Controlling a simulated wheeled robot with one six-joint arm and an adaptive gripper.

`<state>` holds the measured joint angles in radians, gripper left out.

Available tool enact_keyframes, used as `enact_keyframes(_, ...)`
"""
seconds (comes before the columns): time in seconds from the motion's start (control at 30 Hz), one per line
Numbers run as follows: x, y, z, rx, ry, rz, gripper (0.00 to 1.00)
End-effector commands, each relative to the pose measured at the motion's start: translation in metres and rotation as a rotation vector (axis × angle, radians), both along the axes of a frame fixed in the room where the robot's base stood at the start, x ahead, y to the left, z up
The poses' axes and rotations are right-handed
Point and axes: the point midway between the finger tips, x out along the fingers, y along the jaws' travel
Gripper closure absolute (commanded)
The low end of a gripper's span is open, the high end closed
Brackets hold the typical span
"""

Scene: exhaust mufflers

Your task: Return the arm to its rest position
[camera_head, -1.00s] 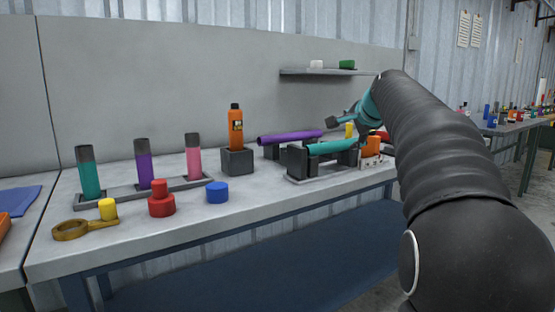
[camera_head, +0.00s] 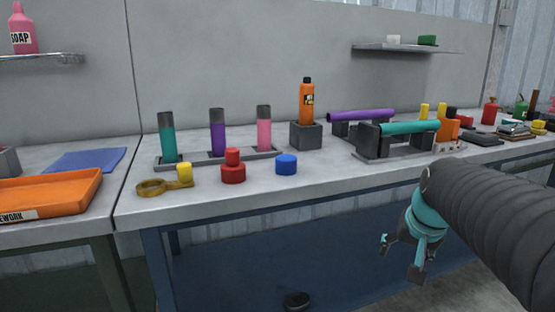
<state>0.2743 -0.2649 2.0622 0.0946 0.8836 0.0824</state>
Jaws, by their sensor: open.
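My gripper (camera_head: 402,258) hangs at the lower right, in front of the workbench (camera_head: 330,185) and below the level of its top. Its teal and dark fingers are spread apart, with nothing between them. My dark ribbed arm reaches in from the right edge. A teal tube (camera_head: 408,128) lies across dark supports on the bench, behind and above my gripper and apart from it. A purple tube (camera_head: 362,115) lies on another support behind it.
Teal (camera_head: 167,140), purple (camera_head: 217,135) and pink (camera_head: 264,128) cylinders stand in a grey rack. Blue (camera_head: 286,165) and red (camera_head: 233,173) caps sit near the front edge. An orange tray (camera_head: 50,193) is at left. A dark round object (camera_head: 297,301) is below.

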Motion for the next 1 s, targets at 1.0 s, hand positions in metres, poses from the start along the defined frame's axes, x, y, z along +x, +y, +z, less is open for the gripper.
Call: enact_keyframes(1.0, -0.165, 0.096, -0.06, -0.135, -0.016, 0.368, 0.34)
